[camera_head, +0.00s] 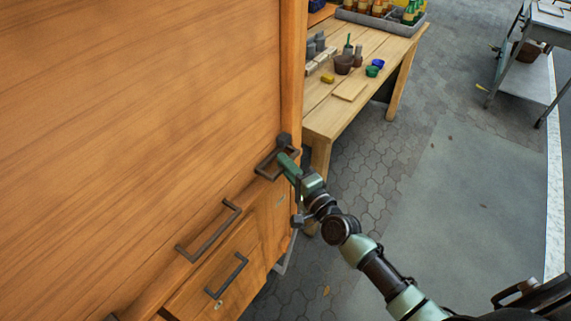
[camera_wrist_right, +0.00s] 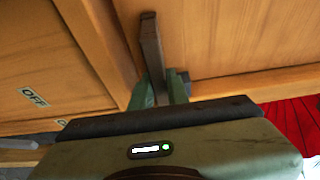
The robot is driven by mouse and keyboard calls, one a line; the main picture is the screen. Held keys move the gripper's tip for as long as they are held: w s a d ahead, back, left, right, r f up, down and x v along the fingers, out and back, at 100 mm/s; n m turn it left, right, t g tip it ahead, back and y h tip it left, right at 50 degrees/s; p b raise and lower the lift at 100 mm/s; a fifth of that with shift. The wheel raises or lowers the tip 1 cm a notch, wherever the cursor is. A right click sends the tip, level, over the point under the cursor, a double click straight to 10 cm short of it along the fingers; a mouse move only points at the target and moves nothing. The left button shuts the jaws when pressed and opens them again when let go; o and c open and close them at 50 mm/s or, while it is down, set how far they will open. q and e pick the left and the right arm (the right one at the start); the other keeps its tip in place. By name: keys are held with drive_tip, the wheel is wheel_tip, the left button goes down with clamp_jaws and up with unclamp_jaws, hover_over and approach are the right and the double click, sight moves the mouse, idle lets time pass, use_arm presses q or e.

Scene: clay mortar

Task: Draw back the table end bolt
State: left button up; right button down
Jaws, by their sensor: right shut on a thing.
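My right gripper (camera_head: 287,161) reaches in from the lower right to the right-hand end of the wooden table or cabinet front (camera_head: 130,120). It is shut on a dark metal bar handle (camera_head: 263,166) near that corner. In the right wrist view, the dark bar (camera_wrist_right: 151,45) passes between the green fingers (camera_wrist_right: 160,92). A small dark block (camera_head: 283,140) sits just above the handle at the wood's edge. I cannot tell which dark piece is the bolt itself, and the fingers hide part of the bar. My left gripper is not in view.
Two more dark handles, (camera_head: 210,232) and (camera_head: 227,276), are on the front to the lower left. A wooden bench (camera_head: 325,117) with pots and bottles stands behind. A grey metal table (camera_head: 540,30) is far right. Paved floor (camera_head: 440,190) right of my arm is clear.

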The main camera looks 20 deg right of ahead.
sight(275, 180)
drive_tip(key=s+a+p, duration=0.1)
drive_tip(key=a, duration=0.1)
drive_tip(key=s+a+p, duration=0.1)
drive_tip(key=s+a, duration=0.1)
drive_tip(key=shift+s+a+f, duration=0.1)
drive_tip(key=shift+s+a, duration=0.05)
drive_tip(key=shift+f, duration=0.1)
drive_tip(key=c, duration=1.4)
unclamp_jaws()
drive_tip(key=shift+o, duration=0.2)
drive_tip(key=b+v, duration=0.1)
drive_tip(key=v, duration=0.6)
drive_tip(key=shift+s, duration=0.35)
